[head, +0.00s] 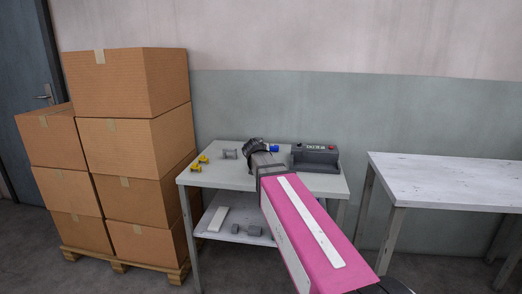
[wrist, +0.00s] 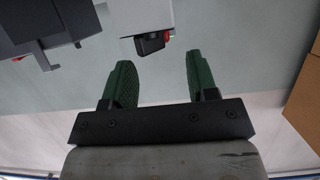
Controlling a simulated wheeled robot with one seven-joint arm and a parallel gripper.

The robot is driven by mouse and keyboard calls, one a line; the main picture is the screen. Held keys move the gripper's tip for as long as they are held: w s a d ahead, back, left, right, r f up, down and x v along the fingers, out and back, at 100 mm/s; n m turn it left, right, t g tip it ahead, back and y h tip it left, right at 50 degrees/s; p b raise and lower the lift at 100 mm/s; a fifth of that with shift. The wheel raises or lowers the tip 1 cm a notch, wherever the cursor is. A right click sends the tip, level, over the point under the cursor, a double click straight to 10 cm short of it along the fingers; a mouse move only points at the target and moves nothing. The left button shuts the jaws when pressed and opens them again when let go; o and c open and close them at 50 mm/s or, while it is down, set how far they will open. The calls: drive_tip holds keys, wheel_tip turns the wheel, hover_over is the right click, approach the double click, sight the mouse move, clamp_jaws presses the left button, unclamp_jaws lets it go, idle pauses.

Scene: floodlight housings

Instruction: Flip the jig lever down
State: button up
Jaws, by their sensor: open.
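My gripper (wrist: 158,62) is open, with two green fingers apart and nothing between them in the wrist view. Just beyond the fingertips is a pale block (wrist: 145,14) with a black part (wrist: 150,43) and a red bit on it. I cannot tell for sure whether this is the jig and its lever. In the head view my pink arm reaches over the workbench (head: 215,178) and my wrist hides much of what lies behind it. A small blue piece (head: 272,148) shows beside my wrist.
A dark grey device (head: 316,158) with red buttons stands at the right of the bench; a dark housing (wrist: 45,28) shows in the wrist view. Yellow parts (head: 200,162) and a grey bracket (head: 229,153) lie at the left. Stacked boxes (head: 135,150) stand left; another table (head: 450,180) stands right.

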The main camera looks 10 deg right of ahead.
drive_tip(key=v, duration=0.8)
drive_tip(key=shift+s, duration=0.15)
